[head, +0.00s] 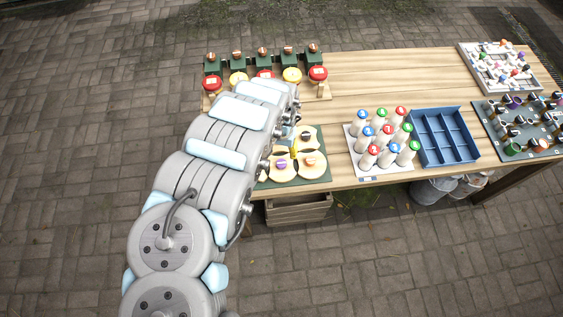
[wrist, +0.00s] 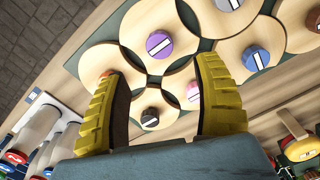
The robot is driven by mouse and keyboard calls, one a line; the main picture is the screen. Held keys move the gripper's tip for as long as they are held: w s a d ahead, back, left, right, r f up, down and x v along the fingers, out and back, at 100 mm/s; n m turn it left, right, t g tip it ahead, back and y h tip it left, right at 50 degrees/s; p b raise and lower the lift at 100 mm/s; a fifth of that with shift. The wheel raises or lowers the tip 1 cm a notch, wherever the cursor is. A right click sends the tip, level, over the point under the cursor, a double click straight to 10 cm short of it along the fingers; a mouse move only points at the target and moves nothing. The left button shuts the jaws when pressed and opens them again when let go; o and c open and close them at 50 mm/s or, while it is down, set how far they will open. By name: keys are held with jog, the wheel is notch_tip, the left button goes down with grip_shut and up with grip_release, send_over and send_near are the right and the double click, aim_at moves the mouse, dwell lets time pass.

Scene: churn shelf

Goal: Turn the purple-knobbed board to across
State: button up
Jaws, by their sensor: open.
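The purple knob (wrist: 158,44) sits on a round wooden board, ahead of and between my gripper's fingertips in the wrist view. Its white line runs slantwise, rising to the right. The purple knob also shows in the head view (head: 281,164), on the near part of the green base. My gripper (wrist: 162,72) is open, its yellow fingers wide apart over the boards, with nothing held between them. In the head view my arm hides most of the gripper and several boards. I cannot tell the height of the fingertips above the boards.
Close around are boards with a black knob (wrist: 150,117), a pink knob (wrist: 194,92) and a blue knob (wrist: 255,58). The boards touch or nearly touch. White bottles (head: 382,138) with coloured caps and a blue divided tray (head: 444,152) stand to the right in the head view.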

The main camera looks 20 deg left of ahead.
aim_at(282, 163)
jog(key=shift+s+d+f, duration=0.1)
jog(key=shift+f, duration=4.25)
grip_shut()
